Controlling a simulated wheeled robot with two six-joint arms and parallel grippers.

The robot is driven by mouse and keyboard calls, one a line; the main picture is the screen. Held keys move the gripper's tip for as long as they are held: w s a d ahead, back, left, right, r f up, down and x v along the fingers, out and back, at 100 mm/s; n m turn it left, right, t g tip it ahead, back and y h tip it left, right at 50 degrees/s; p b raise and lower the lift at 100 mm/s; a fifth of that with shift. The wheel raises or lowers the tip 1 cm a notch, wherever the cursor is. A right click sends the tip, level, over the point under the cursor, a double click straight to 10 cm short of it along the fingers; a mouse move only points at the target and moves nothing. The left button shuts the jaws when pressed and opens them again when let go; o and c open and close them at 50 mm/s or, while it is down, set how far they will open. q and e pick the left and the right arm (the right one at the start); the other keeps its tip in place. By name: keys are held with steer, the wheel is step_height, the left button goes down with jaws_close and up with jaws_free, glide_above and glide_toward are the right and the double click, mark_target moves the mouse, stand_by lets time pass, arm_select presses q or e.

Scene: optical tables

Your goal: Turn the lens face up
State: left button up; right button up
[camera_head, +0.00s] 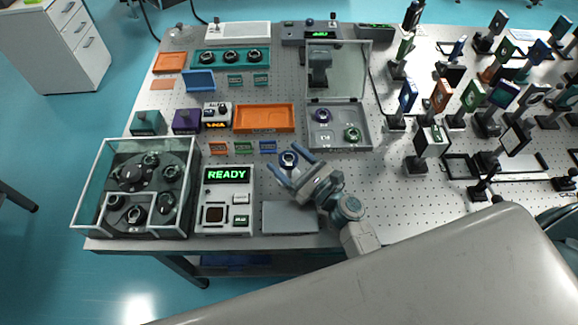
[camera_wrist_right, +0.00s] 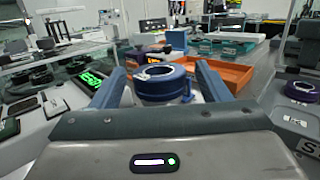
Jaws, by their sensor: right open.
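A dark blue ring-shaped lens (camera_head: 288,159) lies flat on the perforated table, in front of the small blue label. It also shows in the right wrist view (camera_wrist_right: 162,82), with a pale mark on its open top; I cannot tell which face is up. My right gripper (camera_head: 281,161) is open, its two blue fingers on either side of the lens. In the right wrist view the gripper (camera_wrist_right: 160,85) has the lens between and slightly beyond its fingers, with gaps on both sides. My left gripper is not in view.
A grey plate (camera_head: 290,217) lies under my right wrist. The READY device (camera_head: 225,200) and a glass-walled box (camera_head: 90,200) stand left. An orange tray (camera_head: 264,118) is behind. Optical mounts crowd the right.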

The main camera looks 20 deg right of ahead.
steer(key=r+p, duration=0.3)
steer(key=r, duration=0.1)
steer(key=shift+s, duration=0.25)
steer(key=s+a, duration=0.2)
steer(key=s, duration=0.5)
steer(key=s+a+r+b, duration=0.1)
steer(key=s+a, duration=0.1)
steer(key=s, duration=0.6)
steer(key=shift+a+b, duration=0.25)
steer(key=shift+b, duration=0.05)
steer(key=shift+w, duration=0.1)
